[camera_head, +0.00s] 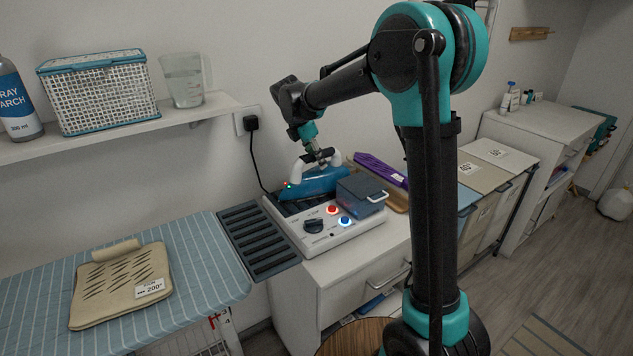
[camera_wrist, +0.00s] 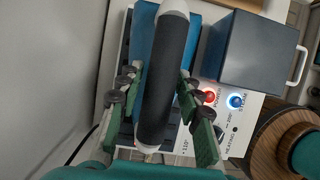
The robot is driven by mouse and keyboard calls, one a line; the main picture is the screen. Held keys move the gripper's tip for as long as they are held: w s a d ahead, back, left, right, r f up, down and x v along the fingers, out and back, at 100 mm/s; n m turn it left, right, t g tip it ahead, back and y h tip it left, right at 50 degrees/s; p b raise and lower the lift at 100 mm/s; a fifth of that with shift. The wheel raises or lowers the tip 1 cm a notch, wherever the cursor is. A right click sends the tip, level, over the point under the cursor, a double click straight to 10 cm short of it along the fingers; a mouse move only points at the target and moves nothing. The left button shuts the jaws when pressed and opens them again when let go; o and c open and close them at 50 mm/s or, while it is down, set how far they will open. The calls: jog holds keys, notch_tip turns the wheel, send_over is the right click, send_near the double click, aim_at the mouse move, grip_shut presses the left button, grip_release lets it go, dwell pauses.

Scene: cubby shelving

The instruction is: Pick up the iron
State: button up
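The iron has a blue body (camera_head: 312,182) and a dark handle with pale ends. It rests on the left part of a white steam station (camera_head: 330,225) with a dark tank, a dial and lit red and blue buttons. My gripper (camera_head: 320,157) is just above the iron, pointing down. In the wrist view the iron's handle (camera_wrist: 168,75) runs between the two green-padded fingers of my gripper (camera_wrist: 162,88). The fingers are spread, one on each side of the handle. A firm grip is not visible. The handle hides part of the iron's body.
An ironing board (camera_head: 205,255) with a beige pad (camera_head: 122,284) is at the left. A dark ribbed rest (camera_head: 258,240) lies between board and station. A purple object (camera_head: 380,170) lies behind the tank. A wall shelf (camera_head: 150,122) holds a bottle, basket and jug.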

grip_shut()
